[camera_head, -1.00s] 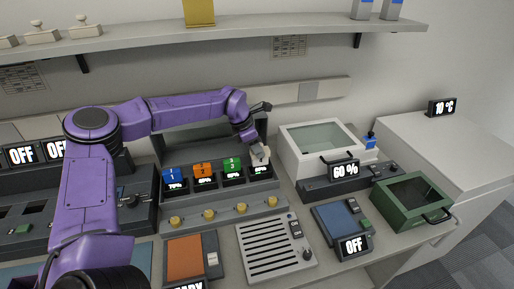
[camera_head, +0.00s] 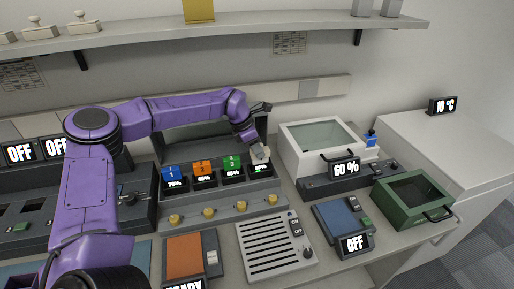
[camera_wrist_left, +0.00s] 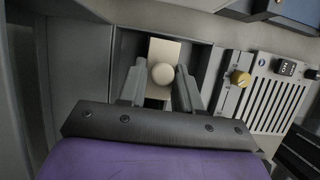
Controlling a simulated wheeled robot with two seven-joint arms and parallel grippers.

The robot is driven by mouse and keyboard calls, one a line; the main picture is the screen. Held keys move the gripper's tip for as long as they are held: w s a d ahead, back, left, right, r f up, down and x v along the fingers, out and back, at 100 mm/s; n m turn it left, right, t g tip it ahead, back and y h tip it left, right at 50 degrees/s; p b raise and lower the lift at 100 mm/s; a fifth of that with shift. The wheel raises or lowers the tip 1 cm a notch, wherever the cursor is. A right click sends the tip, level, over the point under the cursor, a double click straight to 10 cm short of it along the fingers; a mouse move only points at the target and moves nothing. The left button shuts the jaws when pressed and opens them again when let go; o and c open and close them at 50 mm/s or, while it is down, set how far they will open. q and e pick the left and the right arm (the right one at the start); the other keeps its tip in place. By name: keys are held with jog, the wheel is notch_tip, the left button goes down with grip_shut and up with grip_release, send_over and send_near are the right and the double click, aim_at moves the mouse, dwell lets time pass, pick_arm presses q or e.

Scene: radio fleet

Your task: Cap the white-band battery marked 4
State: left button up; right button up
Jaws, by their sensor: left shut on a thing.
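The charger (camera_head: 222,212) has a row of bays. Battery 1 with a blue band (camera_head: 171,173), battery 2 with an orange band (camera_head: 203,167) and battery 3 with a green band (camera_head: 231,161) stand in it. My left gripper (camera_head: 260,156) is at the rightmost bay, shut on a pale block that appears to be the white-band battery (camera_head: 264,155). In the left wrist view, my left gripper's fingers (camera_wrist_left: 160,92) flank this pale block (camera_wrist_left: 167,50), which has a round knob-like top. Its number is hidden. My right gripper is out of view.
Yellow knobs (camera_head: 208,212) line the charger's front. A grey slotted panel (camera_head: 267,247) lies in front. To the right are a white glass-topped box (camera_head: 313,137) with a 60 % display and a green box (camera_head: 412,202). A shelf (camera_head: 240,29) runs above.

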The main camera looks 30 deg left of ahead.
pick_arm(q)
jog(key=shift+f, duration=0.15)
jog(key=o, duration=1.6)
jog(key=shift+c, duration=0.2)
jog(key=shift+r+p, duration=2.45)
jog(key=shift+r, duration=1.15)
